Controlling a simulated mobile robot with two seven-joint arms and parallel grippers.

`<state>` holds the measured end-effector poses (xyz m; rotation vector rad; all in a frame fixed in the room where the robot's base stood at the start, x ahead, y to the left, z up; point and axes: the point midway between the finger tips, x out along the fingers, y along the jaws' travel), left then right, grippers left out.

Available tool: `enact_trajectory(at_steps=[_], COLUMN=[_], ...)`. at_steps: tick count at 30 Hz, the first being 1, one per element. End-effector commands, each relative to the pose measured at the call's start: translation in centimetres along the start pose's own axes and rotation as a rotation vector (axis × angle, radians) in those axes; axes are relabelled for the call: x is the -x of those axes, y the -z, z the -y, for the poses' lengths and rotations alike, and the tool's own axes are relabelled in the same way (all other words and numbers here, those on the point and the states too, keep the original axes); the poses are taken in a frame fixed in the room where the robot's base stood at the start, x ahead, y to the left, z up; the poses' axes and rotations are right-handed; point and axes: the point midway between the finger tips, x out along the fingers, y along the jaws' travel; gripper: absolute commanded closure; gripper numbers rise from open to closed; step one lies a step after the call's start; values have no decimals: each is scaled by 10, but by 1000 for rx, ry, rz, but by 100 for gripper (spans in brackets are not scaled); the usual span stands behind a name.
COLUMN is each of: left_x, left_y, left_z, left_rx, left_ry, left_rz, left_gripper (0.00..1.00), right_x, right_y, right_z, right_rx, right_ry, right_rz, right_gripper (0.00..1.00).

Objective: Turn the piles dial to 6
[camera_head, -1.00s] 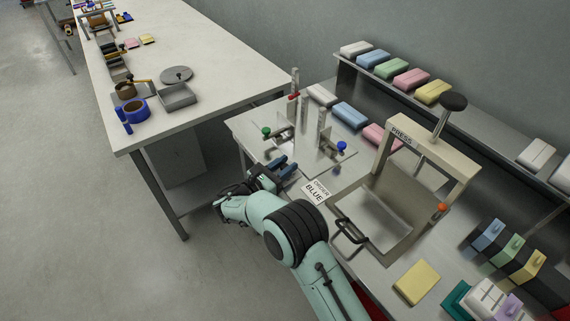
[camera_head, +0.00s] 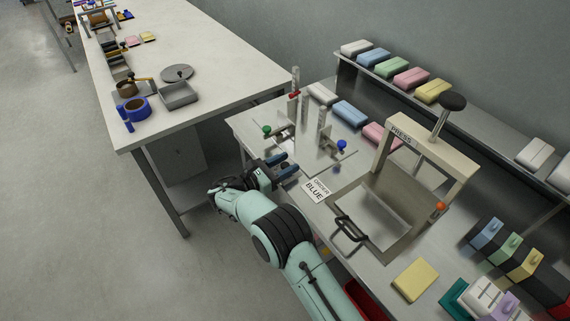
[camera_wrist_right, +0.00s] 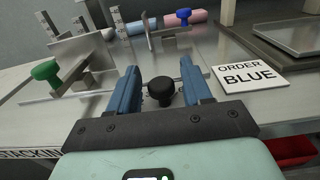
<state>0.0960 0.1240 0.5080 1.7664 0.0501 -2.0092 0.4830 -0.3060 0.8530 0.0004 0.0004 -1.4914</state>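A black round knob (camera_wrist_right: 160,91), which looks like the piles dial, shows between my right gripper's fingers in the right wrist view. My right gripper (camera_wrist_right: 160,74) is open, with a visible gap between the knob and each blue finger. I cannot tell how far the fingertips are from it in height. No dial numbers can be read. In the head view my right gripper (camera_head: 284,168) is at the front edge of the stacking station, and I cannot make out the knob there. My left gripper is not in view.
A metal plate with upright guides (camera_head: 322,133) and green (camera_head: 267,130) and blue (camera_head: 342,145) knobs stands just beyond. An "ORDER BLUE" card (camera_head: 315,191) lies to the right, then the press (camera_head: 423,147) with its handle (camera_head: 350,229). A red bin (camera_wrist_right: 291,150) sits below the edge.

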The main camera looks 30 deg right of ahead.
Motion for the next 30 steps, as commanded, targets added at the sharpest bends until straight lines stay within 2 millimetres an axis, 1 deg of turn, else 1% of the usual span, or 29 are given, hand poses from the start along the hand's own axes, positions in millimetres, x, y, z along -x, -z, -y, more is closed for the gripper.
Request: enact_trajectory(at_steps=[6,8,10,14,18,24,27,30], left_x=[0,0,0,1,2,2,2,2], left_y=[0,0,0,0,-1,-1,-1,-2], left_z=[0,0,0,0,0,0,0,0], left_rx=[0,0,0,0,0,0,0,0], left_ry=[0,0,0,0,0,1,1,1], left_rz=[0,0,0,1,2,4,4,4], left_gripper=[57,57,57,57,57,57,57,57], right_x=[1,4,11,36,69,109,122,130], right_y=[0,0,0,0,0,0,0,0], right_z=[0,0,0,-1,-1,0,0,0], right_rx=[0,0,0,0,0,-1,0,-1], right_ry=[0,-1,-1,-4,-4,-4,-2,-2], right_rz=[0,0,0,1,1,1,1,1], right_gripper=[51,51,51,51,51,51,51,51])
